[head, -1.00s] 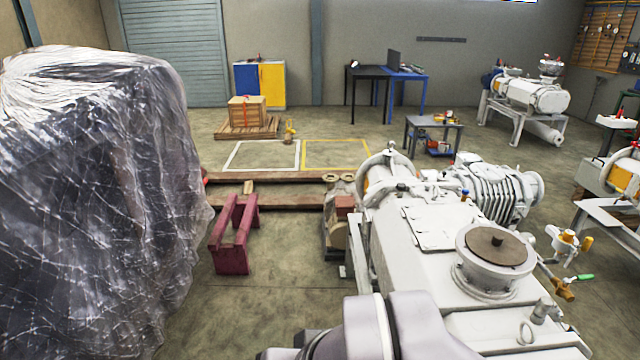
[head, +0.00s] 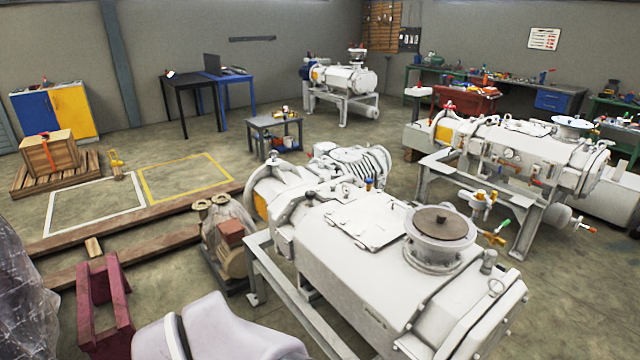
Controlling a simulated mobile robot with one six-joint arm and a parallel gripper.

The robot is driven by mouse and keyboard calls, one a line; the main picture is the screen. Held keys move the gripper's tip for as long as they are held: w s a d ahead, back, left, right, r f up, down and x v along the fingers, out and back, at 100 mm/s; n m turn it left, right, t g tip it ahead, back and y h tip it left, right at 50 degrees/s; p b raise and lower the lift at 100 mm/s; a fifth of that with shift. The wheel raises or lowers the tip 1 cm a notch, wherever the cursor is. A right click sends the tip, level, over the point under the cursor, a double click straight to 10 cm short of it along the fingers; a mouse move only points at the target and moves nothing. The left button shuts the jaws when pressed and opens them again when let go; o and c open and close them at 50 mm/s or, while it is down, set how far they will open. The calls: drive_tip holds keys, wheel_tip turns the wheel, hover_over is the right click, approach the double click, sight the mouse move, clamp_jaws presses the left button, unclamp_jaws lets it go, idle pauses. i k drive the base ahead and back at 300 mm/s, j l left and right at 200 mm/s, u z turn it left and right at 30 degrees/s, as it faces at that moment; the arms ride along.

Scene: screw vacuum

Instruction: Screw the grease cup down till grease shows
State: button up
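A large white screw vacuum pump (head: 370,265) on a grey frame fills the lower middle of the head view. A round port with a brown lid (head: 440,224) stands on its top. A small fitting (head: 488,261) sits near its right end; I cannot tell whether it is the grease cup. A second white pump (head: 510,150) stands behind at the right, with red, yellow and green valve handles near it. A third pump (head: 340,78) is at the back wall. A pale link of my arm shows at the bottom edge. My gripper is out of view.
A maroon stand (head: 104,305) and wooden beams (head: 130,245) lie at the left, with plastic wrap (head: 22,300) at the left edge. A small grey table (head: 273,125) stands behind the front pump. Open floor shows between the pumps and around the marked squares.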

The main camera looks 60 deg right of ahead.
sight(311, 194)
drive_tip(key=i+l+z, duration=0.25)
drive_tip(key=z, duration=0.2)
drive_tip(key=i+z, duration=0.85)
drive_tip(key=i+j+z, duration=0.2)
drive_tip(key=i+z, duration=0.2)
drive_tip(key=i+j+z, duration=0.25)
drive_tip(key=z, duration=0.2)
drive_tip(key=i+j+z, duration=0.4)
drive_tip(key=i+z, duration=0.55)
drive_tip(key=z, duration=0.15)
drive_tip(key=l, duration=0.05)
